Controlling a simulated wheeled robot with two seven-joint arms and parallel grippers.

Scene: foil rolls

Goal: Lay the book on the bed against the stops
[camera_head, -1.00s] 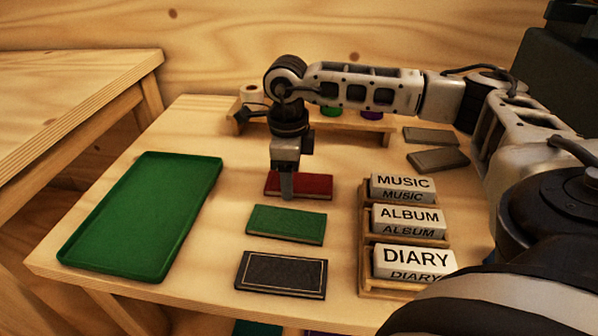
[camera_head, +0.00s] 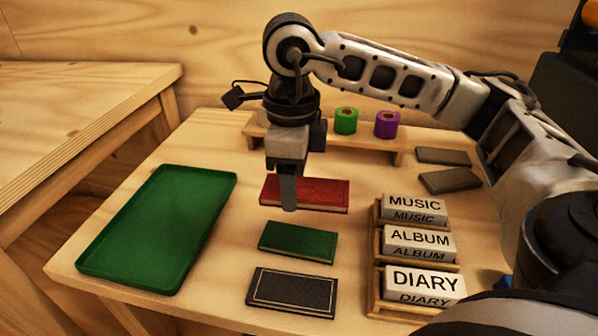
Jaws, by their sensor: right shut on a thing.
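My right gripper (camera_head: 287,192) points down and is shut on the red book (camera_head: 322,194), its near finger in front of the cover. The red book looks lifted a little above the table, behind a green book (camera_head: 298,242) and a black book with a pale border line (camera_head: 292,292), which lie flat. I cannot tell for sure which surface is the bed; no stops can be made out. A green rimmed tray (camera_head: 160,228) lies empty at the left. My left gripper is not in view.
Wooden holders (camera_head: 377,275) at the right carry blocks marked MUSIC, ALBUM and DIARY. A low wooden shelf (camera_head: 372,141) at the back bears a green roll (camera_head: 346,121) and a purple roll (camera_head: 387,124). Two grey-brown flat books (camera_head: 450,181) lie at the back right.

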